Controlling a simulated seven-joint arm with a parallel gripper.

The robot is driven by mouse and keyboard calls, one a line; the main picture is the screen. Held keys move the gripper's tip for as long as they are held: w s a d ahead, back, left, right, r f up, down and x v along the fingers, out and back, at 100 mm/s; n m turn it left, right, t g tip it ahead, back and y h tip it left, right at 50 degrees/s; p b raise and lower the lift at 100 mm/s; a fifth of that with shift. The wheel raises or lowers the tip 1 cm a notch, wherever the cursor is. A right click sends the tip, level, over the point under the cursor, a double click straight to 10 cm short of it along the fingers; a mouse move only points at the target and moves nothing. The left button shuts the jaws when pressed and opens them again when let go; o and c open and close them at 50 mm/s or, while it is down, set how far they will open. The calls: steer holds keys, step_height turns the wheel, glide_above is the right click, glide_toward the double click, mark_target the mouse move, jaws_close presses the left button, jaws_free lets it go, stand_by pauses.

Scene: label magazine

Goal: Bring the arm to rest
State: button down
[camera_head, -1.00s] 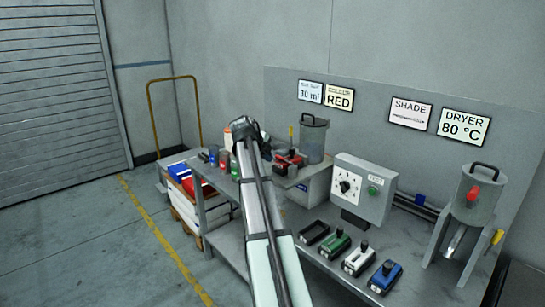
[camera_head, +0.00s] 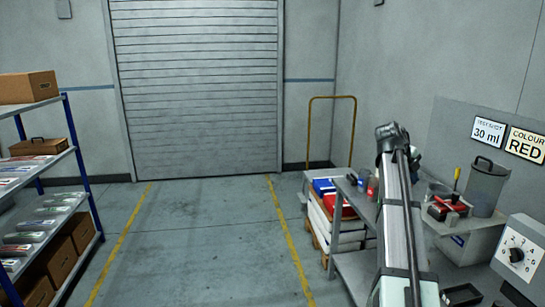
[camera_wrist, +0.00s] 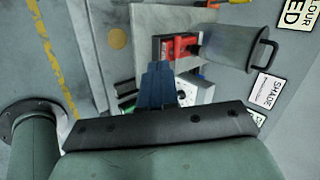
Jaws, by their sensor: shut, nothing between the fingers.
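My gripper (camera_wrist: 156,68) shows in the wrist view as dark blue fingers that are together and hold nothing. Beyond the fingertips in that view lie a red block-like device (camera_wrist: 180,47) and a grey cylindrical canister with a handle (camera_wrist: 228,47). In the head view my arm rises from the lower right over the bench, and my gripper cannot be made out there. The canister (camera_head: 486,188) stands on the bench to the right of my arm, with the red device (camera_head: 447,208) beside it.
A grey workbench (camera_head: 355,262) runs along the right. A control box with a dial (camera_head: 518,256) is at right. A yellow-railed cart (camera_head: 309,130) stands behind. Shelving (camera_head: 75,150) is at left; the floor between is clear.

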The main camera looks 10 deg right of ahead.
steer(key=s+a+f+n+y, duration=0.15)
steer(key=a+f+n, duration=0.35)
steer(key=f+n, duration=0.55)
steer(key=s+a+f+n+t+y, duration=0.1)
steer(key=a+f+n+y, duration=0.1)
steer(key=a+f+n, duration=0.65)
steer(key=s+a+f+n+y, duration=0.1)
steer(key=a+f+n+y, duration=0.1)
steer(key=f+n, duration=1.05)
steer(key=s+a+f+g+y, duration=0.1)
steer(key=s+a+f, duration=0.35)
steer(key=f, duration=0.35)
steer(key=s+a+f+m+g+y, duration=0.1)
steer(key=s+a+f, duration=0.35)
steer(key=f, duration=0.35)
steer(key=s+a+f+g+y, duration=0.1)
steer(key=s+a+f, duration=0.35)
steer(key=f, duration=0.35)
steer(key=s+a+f+n+g, duration=0.1)
steer(key=s+a+f, duration=0.3)
steer(key=s, duration=0.5)
steer(key=s+a+f+g, duration=0.3)
steer(key=s+f, duration=0.4)
steer(key=s, duration=0.3)
steer(key=s+a+f+n+g, duration=0.1)
steer(key=s+a+f, duration=0.4)
steer(key=s, duration=0.5)
steer(key=shift+s+f+n+g, duration=0.3)
steer(key=shift+f+g, duration=0.25)
steer(key=shift+g, duration=0.25)
